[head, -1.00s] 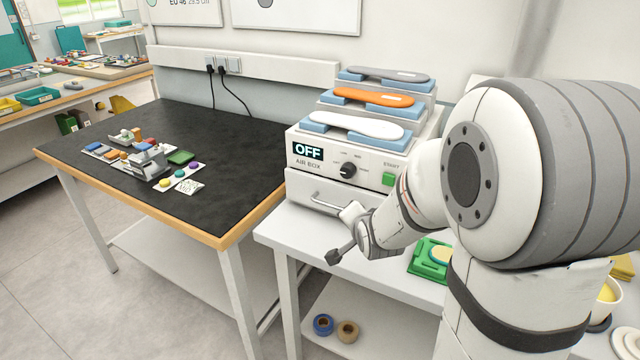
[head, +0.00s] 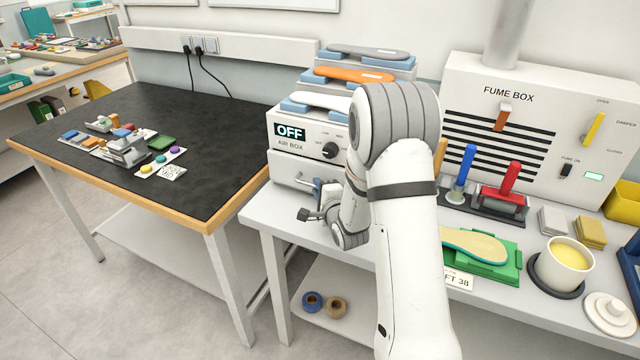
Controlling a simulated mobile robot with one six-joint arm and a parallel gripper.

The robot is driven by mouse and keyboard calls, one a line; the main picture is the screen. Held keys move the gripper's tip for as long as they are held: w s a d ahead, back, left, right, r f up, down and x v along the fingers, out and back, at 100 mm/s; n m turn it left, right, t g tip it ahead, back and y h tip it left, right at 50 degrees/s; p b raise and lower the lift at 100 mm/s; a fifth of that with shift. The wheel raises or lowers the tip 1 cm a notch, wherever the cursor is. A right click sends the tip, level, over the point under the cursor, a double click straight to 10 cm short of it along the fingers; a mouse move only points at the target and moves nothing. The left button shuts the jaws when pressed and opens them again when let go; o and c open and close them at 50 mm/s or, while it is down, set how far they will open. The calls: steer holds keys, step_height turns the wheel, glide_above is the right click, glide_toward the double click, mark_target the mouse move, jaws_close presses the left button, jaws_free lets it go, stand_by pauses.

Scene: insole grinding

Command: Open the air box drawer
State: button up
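The white air box (head: 284,131) stands on the light bench, its display reading OFF. Its drawer (head: 283,166) is the lower front panel and looks shut, flush with the box as far as I can see. A bar handle (head: 300,182) shows on the drawer's front, partly hidden. My gripper (head: 318,193) is in front of the drawer, close to the handle. My arm hides the right part of the box front and drawer. The fingertips are small and partly covered, so I cannot tell whether they touch the handle or how far apart they are.
Insoles on blue blocks lie on the air box's stepped top, including an orange one (head: 354,75). The fume box (head: 545,130), a green fixture (head: 507,262) and a cup (head: 562,266) are to the right. The dark-topped table (head: 200,125) stands left, with a gap before the bench.

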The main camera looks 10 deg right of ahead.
steer(key=shift+w+a+f, duration=0.1)
steer(key=shift+w+a, duration=0.05)
steer(key=shift+w, duration=0.55)
jaws_close()
